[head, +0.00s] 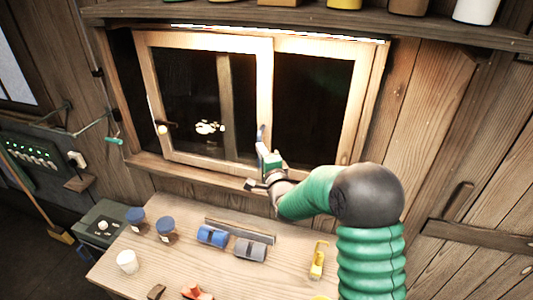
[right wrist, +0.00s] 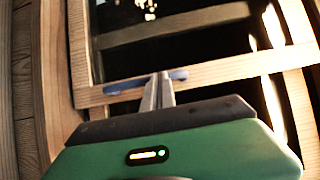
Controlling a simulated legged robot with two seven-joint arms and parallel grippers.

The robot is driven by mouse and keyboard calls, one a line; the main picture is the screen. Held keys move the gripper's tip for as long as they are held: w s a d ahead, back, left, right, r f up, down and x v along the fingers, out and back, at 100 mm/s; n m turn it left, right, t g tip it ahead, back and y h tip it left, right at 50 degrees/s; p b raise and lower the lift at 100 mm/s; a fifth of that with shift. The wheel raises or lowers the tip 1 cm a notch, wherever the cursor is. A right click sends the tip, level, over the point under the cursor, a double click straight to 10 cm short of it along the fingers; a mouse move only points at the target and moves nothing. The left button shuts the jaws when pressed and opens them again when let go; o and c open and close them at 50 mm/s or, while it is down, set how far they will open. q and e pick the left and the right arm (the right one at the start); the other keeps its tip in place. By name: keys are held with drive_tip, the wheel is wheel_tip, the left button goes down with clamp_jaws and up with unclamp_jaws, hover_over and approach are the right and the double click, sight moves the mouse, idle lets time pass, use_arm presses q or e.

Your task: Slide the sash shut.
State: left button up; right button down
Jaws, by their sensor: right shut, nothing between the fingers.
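The wooden sash (head: 265,85) is the left glazed panel of the window. A blue-grey handle (head: 261,132) is on its right upright. A paler upright (head: 225,100) shows through its glass. My right gripper (head: 264,148) is at the handle, its fingers pointing at the window. In the right wrist view, my shut fingers (right wrist: 161,82) cross the middle of the blue handle (right wrist: 124,87), whose ends show on both sides. Nothing is gripped; I cannot tell whether the fingers touch the handle. My left gripper is not in view.
Below the window, a wooden workbench (head: 130,285) holds blue-lidded jars (head: 166,230), a white cup (head: 127,261), blue and grey rolled items, and a yellow tool (head: 319,260). A shelf (head: 300,20) runs above the window. A green-ended wall bracket (head: 113,140) stands out at left.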

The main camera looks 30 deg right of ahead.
drive_tip(key=w+a+b, duration=0.5)
drive_tip(key=w+a, duration=0.3)
drive_tip(key=w, duration=0.3)
drive_tip(key=shift+w+a, duration=0.2)
drive_tip(key=shift+a, duration=0.1)
drive_tip(key=shift+a, duration=0.1)
